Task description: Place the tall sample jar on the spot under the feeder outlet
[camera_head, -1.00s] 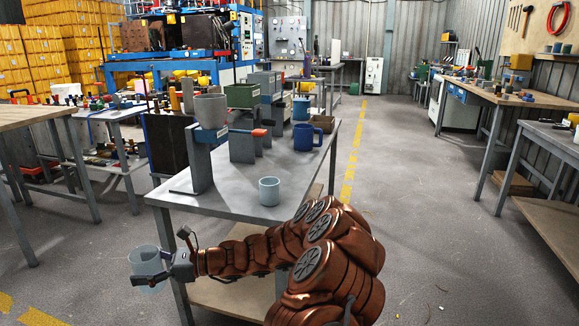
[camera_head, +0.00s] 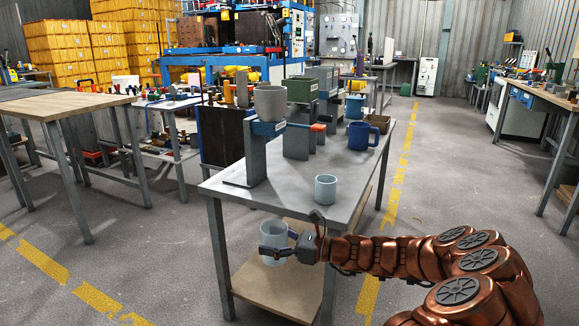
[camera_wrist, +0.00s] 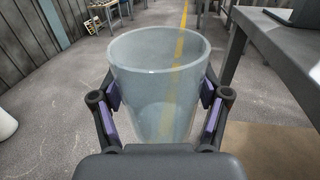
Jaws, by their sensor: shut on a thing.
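A pale translucent jar (camera_head: 275,238), open at the top, is held upright in my gripper (camera_head: 288,250). It fills the middle of the wrist view (camera_wrist: 158,85), with the purple finger pads on both sides of it. It is in front of the table's near edge, below the tabletop. A grey feeder hopper (camera_head: 270,102) sits on a grey stand (camera_head: 254,160) at the table's near left, with a blue part under it. No marked spot under the outlet can be made out. A smaller pale blue cup (camera_head: 325,190) stands on the tabletop, right of the stand.
The grey table (camera_head: 290,196) has a wooden lower shelf (camera_head: 268,285). A second feeder with a green hopper (camera_head: 302,90), a blue mug (camera_head: 362,135) and a brown box (camera_head: 377,123) are farther back. The tabletop around the smaller cup is clear. A wooden workbench (camera_head: 60,108) stands left.

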